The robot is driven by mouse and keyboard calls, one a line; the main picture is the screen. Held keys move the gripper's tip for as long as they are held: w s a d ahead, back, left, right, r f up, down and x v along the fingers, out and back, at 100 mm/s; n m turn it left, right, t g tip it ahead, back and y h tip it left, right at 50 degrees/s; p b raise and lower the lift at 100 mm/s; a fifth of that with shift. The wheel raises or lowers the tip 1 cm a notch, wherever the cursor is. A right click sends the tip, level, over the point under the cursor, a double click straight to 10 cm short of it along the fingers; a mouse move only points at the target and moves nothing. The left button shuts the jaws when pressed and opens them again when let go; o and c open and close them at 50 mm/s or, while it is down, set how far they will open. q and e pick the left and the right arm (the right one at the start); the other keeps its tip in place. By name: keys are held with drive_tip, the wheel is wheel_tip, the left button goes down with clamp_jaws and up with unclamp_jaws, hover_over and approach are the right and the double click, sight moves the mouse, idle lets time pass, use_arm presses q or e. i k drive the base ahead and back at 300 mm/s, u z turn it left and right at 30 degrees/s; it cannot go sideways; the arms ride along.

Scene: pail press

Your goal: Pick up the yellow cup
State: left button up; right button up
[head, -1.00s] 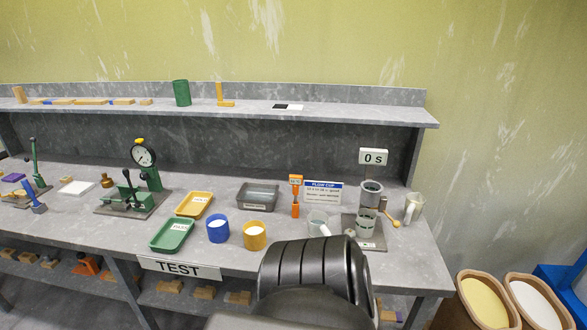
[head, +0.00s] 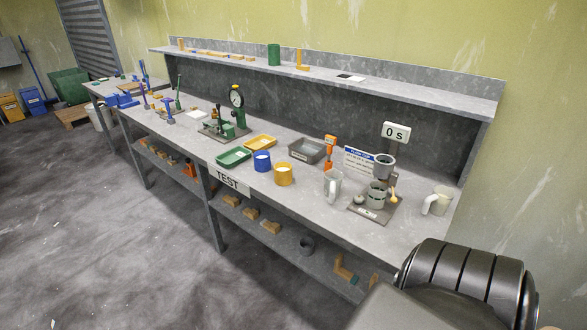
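The yellow cup (head: 284,174) stands upright on the front part of the grey workbench (head: 310,200), with pale contents showing inside its rim. It stands just right of a blue cup (head: 262,161), close beside it. A black, ribbed part of my own arm fills the lower right of the head view. Neither gripper's fingers show in this view, and nothing touches the yellow cup.
A clear jug (head: 333,186), a flow-cup stand (head: 379,190) and another jug (head: 437,201) stand to the right. The floor (head: 110,230) in front is open.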

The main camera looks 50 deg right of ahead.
sight(283, 174)
drive_tip(key=z, duration=2.35)
drive_tip(key=i, duration=0.1)
drive_tip(key=u, duration=0.05)
